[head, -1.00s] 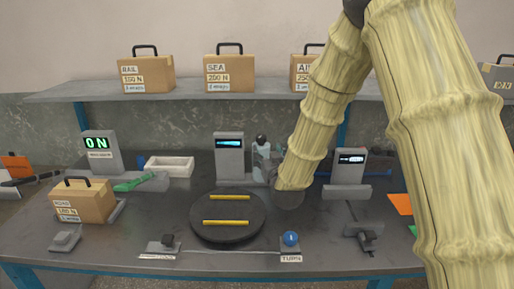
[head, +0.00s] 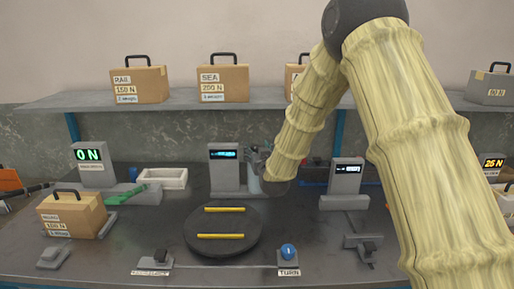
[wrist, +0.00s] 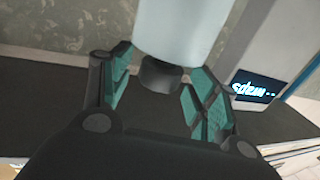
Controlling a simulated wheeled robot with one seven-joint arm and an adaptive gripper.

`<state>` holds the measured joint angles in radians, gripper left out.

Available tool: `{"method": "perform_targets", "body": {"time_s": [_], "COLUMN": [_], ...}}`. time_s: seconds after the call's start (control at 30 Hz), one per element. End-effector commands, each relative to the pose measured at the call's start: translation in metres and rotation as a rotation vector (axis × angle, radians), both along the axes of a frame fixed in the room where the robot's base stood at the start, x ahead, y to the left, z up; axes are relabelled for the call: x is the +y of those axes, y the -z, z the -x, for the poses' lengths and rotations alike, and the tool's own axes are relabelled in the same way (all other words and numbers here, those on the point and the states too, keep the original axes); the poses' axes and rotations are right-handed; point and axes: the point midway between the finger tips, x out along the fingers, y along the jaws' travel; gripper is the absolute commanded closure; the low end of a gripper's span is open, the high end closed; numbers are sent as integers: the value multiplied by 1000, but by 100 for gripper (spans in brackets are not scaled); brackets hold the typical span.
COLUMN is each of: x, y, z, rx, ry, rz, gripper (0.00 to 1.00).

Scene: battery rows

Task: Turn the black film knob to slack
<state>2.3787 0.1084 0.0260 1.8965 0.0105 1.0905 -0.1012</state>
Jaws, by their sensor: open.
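In the wrist view a black knob (wrist: 160,75) sits at the end of a pale film roll (wrist: 180,30). My gripper (wrist: 158,84) is open, with one teal-padded finger on each side of the knob. Gaps show between the knob and the pads. In the head view the pale roll (head: 254,182) stands beside the post with a lit display (head: 225,170). My arm's end and dark gripper parts cover the knob there. The knob's setting cannot be read.
A black turntable (head: 223,252) with two yellow strips lies in front. A blue knob (head: 288,251) marked TURN is to its right. Another display post (head: 346,175) stands right of my arm. A white tray (head: 163,179) and a labelled case (head: 72,215) are at left.

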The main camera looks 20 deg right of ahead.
Motion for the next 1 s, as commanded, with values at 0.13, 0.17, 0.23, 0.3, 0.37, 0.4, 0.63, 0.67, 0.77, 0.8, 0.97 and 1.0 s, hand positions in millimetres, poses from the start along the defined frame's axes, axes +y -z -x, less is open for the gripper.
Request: {"method": "perform_targets", "body": {"time_s": [0.13, 0.17, 0.23, 0.3, 0.37, 0.4, 0.63, 0.67, 0.77, 0.8, 0.97, 1.0], "x": [-2, -2, -2, -2, -3, -3, -3, -3, -3, -3, -4, -4], "y": [0, -1, 0, 0, 0, 0, 0, 0, 0, 0, 0, 0], "z": [-12, -13, -15, -16, -16, -16, -16, -16, -16, -16, -16, -16], "rx": [-1, -1, -1, 0, 0, 0, 0, 0, 0, 0, -1, -1], "ry": [1, 1, 1, 1, 2, 2, 2, 2, 2, 2, -5, -12], "rz": [0, 0, 0, 0, 0, 0, 0, 0, 0, 0, 0, -1], "gripper": [40, 40, 40, 40, 40, 40, 60, 66, 84, 87, 87, 87]}}
